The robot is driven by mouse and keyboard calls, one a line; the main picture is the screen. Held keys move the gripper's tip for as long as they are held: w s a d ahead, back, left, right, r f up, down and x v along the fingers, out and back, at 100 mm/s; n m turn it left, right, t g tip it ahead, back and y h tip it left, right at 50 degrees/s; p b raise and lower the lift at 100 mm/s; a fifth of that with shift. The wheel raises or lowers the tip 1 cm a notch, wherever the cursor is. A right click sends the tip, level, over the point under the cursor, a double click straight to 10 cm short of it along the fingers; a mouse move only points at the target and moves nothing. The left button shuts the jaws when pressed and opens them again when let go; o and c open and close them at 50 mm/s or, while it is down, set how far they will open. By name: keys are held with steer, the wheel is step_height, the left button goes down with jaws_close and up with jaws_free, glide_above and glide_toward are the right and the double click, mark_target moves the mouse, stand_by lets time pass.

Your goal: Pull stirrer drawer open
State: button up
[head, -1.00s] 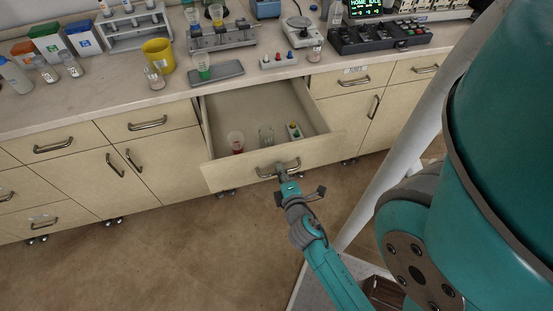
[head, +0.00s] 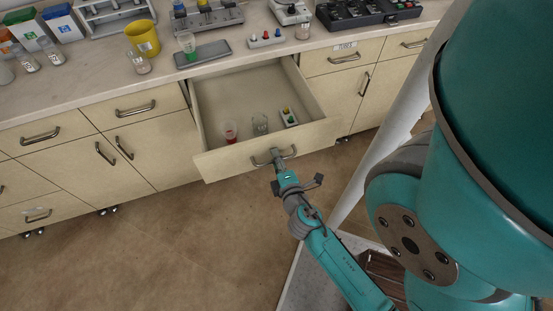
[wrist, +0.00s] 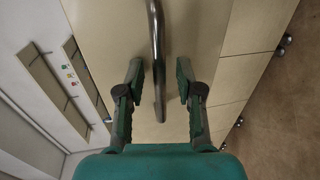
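The pulled-out drawer (head: 222,161) stands well open below the counter. Inside it are a cup with red contents (head: 231,131), a clear glass beaker (head: 260,124) and a small block with coloured knobs (head: 289,117). My gripper (head: 277,155) is at the metal bar handle (head: 260,162) on the drawer's front. In the wrist view, the handle (wrist: 157,50) passes between the two fingers of my gripper (wrist: 159,80). The fingers are apart, with a visible gap on each side of the bar. The gripper's tips partly cover the handle in the head view.
Closed drawers and cupboards flank the open drawer, including one labelled drawer (head: 344,58) at right. The counter (head: 100,86) above holds a yellow cup (head: 143,40), a dark flat pad (head: 203,53) and a black control box (head: 365,12). The floor (head: 180,250) in front is clear.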

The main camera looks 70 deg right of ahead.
steer(key=v, duration=0.7)
steer(key=shift+a, duration=0.15)
stand_by(0.4)
steer(key=shift+s+r, duration=0.1)
steer(key=shift+s, duration=0.05)
stand_by(0.4)
